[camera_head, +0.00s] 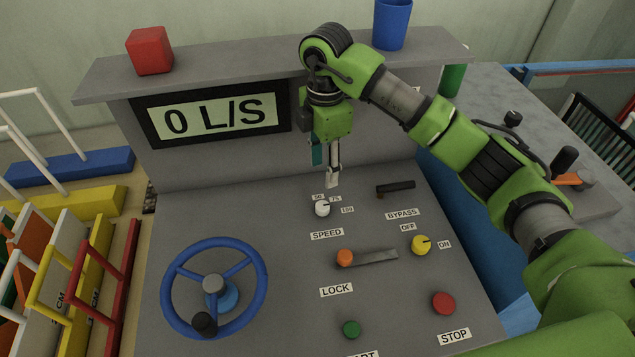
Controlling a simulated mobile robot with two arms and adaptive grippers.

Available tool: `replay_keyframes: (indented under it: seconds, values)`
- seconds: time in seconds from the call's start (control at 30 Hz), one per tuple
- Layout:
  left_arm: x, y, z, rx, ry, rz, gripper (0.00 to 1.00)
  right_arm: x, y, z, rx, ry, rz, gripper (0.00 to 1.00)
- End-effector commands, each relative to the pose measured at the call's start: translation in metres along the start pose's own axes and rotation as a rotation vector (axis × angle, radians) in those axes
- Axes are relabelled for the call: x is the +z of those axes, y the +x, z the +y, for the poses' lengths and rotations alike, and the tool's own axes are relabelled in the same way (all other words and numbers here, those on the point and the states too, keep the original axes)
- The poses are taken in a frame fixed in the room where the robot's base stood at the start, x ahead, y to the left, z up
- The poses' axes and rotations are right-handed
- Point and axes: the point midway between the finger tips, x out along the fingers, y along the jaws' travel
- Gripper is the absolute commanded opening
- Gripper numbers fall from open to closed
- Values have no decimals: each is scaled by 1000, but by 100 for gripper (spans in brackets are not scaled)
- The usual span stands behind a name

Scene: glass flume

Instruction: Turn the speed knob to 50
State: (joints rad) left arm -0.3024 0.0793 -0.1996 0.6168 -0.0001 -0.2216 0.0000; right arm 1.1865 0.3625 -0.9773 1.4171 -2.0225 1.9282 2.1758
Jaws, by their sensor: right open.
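The white speed knob (322,209) stands on the sloped grey panel above the SPEED label, with labels 50, 75 and 100 visible around its far and right sides. A dark mark shows on its right side, too small to read a setting surely. My right gripper (332,182) hangs with its fingers down just beyond the knob and appears apart from it. It is open and holds nothing visible. Its fingers stand near the 50 and 75 labels. The display (222,115) reads 0 L/S. My left gripper is not in view.
A blue handwheel (214,287) is at left on the panel. A dark bypass lever (396,188), yellow knob (421,244), orange-ended lock lever (346,258), red stop button (444,302) and green button (351,329) are nearby. A red cube (149,51) and blue cup (392,24) stand on the ledge.

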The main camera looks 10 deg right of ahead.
Motion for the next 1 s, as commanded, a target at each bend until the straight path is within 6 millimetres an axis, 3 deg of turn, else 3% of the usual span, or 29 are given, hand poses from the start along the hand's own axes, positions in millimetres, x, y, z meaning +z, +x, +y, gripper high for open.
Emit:
replay_keyframes:
  seconds: [0.27, 0.7, 1.0]
  values:
    - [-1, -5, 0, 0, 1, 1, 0, 0, 11, 0, -2, 1, 0, 41]
    - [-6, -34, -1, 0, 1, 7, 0, 0, 98, -1, -5, 2, 0, 41]
    - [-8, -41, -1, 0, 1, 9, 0, -1, 134, 0, -1, -1, 1, 41]
